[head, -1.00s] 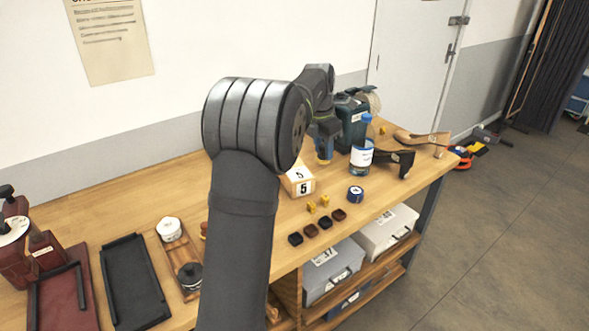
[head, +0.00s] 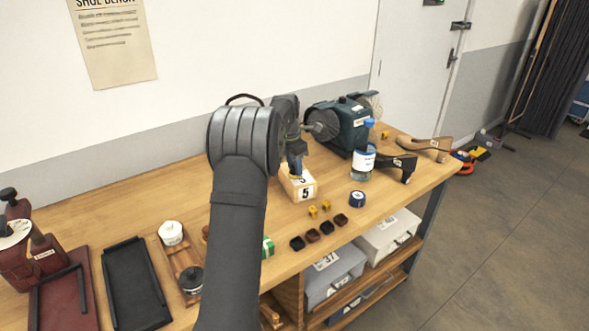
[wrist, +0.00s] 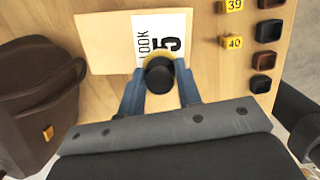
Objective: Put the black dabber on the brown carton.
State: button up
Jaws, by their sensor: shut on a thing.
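The brown carton (head: 306,181) stands on the workbench, with a white label showing a 5. It also shows in the wrist view (wrist: 103,43), beyond the fingertips. My gripper (wrist: 160,80) has blue fingers and is shut on the black dabber (wrist: 160,78), which shows a round black end with a yellow ring behind it. The dabber is over the near edge of the carton's label. I cannot tell if it touches the carton. In the head view my gripper (head: 296,167) is right at the carton's top, and the dabber cannot be made out there.
Yellow number tags (head: 313,211) and several small dark pots (head: 312,235) lie in front of the carton. A brown bag-like item (wrist: 40,105) is left in the wrist view.

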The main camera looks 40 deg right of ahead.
aim_at(290, 174)
jog(key=shift+f, duration=0.75)
jog(key=shift+f, duration=0.1)
jog(key=o, duration=0.9)
jog(key=shift+o, duration=0.2)
notch_tip(290, 174, up, 12)
jog(key=a, duration=0.1)
jog(key=shift+a, duration=0.4)
